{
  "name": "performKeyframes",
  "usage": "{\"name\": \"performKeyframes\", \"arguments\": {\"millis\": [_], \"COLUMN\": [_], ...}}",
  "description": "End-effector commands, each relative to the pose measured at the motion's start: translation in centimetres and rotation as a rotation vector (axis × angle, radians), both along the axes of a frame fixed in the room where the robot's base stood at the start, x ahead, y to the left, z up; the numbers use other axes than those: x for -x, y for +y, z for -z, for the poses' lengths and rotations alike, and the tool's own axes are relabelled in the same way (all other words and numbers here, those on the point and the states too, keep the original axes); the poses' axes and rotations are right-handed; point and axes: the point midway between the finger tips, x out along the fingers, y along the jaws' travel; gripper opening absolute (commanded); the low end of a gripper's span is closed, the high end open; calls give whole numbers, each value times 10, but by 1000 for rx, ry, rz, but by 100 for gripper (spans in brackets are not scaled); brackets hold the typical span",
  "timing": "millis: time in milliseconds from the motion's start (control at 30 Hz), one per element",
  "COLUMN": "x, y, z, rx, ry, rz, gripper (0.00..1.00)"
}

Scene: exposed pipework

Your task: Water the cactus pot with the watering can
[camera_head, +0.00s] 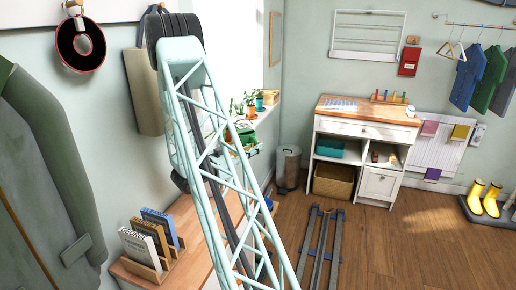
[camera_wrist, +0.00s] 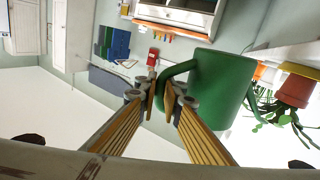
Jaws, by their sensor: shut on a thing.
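The green watering can (camera_wrist: 222,92) is large in the wrist view, whose picture is turned over. My gripper (camera_wrist: 161,92) is shut on its handle, and the can's body is right beside the fingers. The can also shows in the head view (camera_head: 246,136), partly behind my arm, just in front of the window sill. Its spout is not clear. A terracotta pot (camera_wrist: 293,90) with a green plant is to the right of the can in the wrist view, and appears apart from it. I cannot tell whether this is the cactus pot.
Several potted plants (camera_head: 250,103) stand on the window sill (camera_head: 262,117). Below my arm is a wooden surface (camera_head: 200,235) with a book rack (camera_head: 152,250). A metal bin (camera_head: 288,165) and white cabinet (camera_head: 362,150) stand beyond. The floor at right is largely clear.

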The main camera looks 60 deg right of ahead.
Motion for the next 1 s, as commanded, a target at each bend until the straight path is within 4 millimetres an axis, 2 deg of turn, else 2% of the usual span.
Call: {"name": "performKeyframes", "arguments": {"millis": [267, 700, 1000], "x": [-14, -12, -12], "y": [-9, -8, -7], "z": [-2, -20, -25], "rx": [-28, -79, -98], "ry": [45, 126, 156], "rz": [0, 0, 0], "gripper": [0, 0, 0]}}
